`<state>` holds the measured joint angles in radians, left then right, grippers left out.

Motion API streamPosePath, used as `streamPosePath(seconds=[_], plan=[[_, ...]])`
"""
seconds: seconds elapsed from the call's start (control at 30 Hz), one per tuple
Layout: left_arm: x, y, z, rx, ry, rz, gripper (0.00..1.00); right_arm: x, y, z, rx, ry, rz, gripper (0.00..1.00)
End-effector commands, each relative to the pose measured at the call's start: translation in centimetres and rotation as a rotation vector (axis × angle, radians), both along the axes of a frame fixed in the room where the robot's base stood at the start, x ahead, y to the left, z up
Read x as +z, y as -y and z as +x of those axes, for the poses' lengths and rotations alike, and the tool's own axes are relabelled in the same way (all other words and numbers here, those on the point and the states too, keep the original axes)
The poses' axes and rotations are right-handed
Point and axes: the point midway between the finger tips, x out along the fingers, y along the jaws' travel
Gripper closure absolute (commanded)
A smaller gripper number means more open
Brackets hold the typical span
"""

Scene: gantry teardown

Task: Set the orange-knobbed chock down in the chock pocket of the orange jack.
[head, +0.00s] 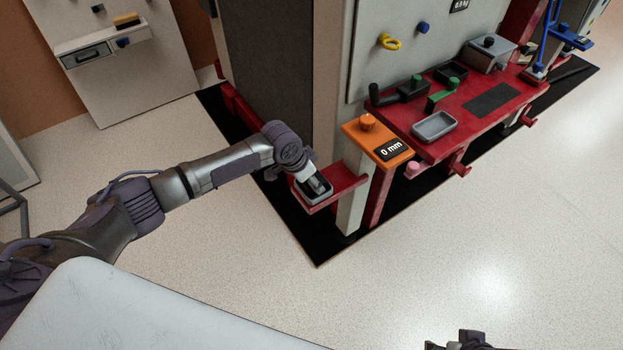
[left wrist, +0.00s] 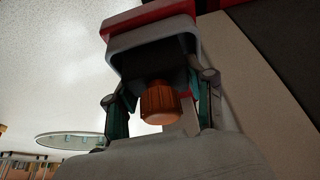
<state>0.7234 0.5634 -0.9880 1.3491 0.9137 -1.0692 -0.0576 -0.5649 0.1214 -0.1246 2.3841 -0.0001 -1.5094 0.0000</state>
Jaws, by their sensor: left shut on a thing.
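My left gripper (head: 318,187) points down at a grey-rimmed tray (head: 326,198) on a red ledge beside the cabinet's corner post. In the left wrist view, the chock's orange ribbed knob (left wrist: 162,103) is between the fingers of my left gripper (left wrist: 162,105), which is shut on the chock. The grey tray (left wrist: 150,42) is just beyond the knob. My right gripper (head: 470,341) is partly visible at the bottom edge.
A red bench (head: 452,130) right of the jack holds a grey tray (head: 434,125), green-and-black handles and a grey box (head: 488,53). The pale floor in front is clear.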

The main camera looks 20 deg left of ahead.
Motion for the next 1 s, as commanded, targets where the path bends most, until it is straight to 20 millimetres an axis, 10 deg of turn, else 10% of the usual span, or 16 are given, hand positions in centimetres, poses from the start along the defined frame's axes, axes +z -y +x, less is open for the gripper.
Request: streamPosePath(seconds=[0.83, 0.87, 1.0], plan=[[-0.62, 0.04, 0.06, 0.0, 0.002, -0.001, 1.0, -0.35, -0.19, -0.04, -0.005, -0.004, 0.006, 0.33], [-0.6, 0.05, 0.07, 0.0, 0.002, -0.002, 0.43, -0.34, -0.17, -0.04, -0.005, -0.004, 0.006, 0.33], [-0.6, 0.04, 0.06, 0.0, 0.002, -0.001, 0.2, -0.37, -0.08, -0.04, -0.003, -0.005, 0.003, 0.33]])
